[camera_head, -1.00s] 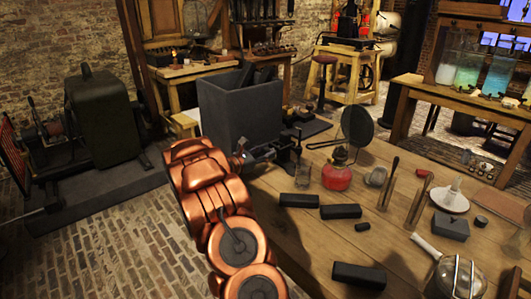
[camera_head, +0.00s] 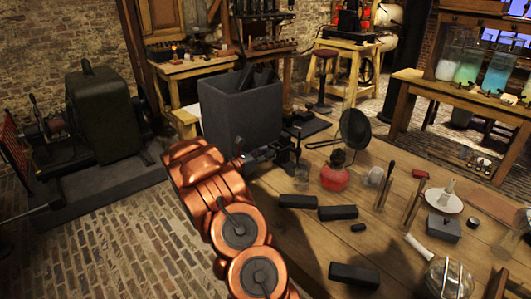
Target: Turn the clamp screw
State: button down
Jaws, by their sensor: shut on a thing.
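The clamp (camera_head: 286,148) is a small dark metal device at the far left corner of the wooden table, in front of the grey box. My copper-coloured arm reaches up to it from the lower middle. My gripper (camera_head: 241,160) is at the clamp's left side, small and mostly hidden behind my arm. It appears shut on the clamp screw, though the screw itself and the fingertips are too small and dark to make out clearly.
A grey open box (camera_head: 240,112) holding dark slabs stands just behind the clamp. A glass beaker (camera_head: 301,172), a red lamp (camera_head: 334,175) and a round dark disc (camera_head: 356,129) stand to the right. Several black blocks (camera_head: 338,212) lie on the wooden table (camera_head: 300,240).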

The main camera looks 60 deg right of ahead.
jog(key=c, duration=0.7)
grip_release()
jog(key=shift+c, duration=0.2)
jog(key=v, duration=1.2)
jog(key=s+a+r+m+g+y+p, duration=0.25)
jog(key=s+a+r+m+y, duration=0.35)
jog(key=s+a+r+m, duration=0.55)
jog(key=s+a+m+t+y+p, duration=0.1)
jog(key=s+a+t+y, duration=0.1)
jog(key=s+a, duration=0.4)
jog(key=s+a+m+t+y+p, duration=0.1)
jog(key=s+a+y, duration=0.4)
jog(key=a, duration=1.1)
jog(key=s+a+r+m+t+y+p, duration=0.1)
jog(key=s+a+m+t+y+p, duration=0.1)
jog(key=s+a+y, duration=0.2)
jog(key=s+a, duration=0.3)
jog(key=a, duration=0.4)
jog(key=shift+t+p, duration=0.35)
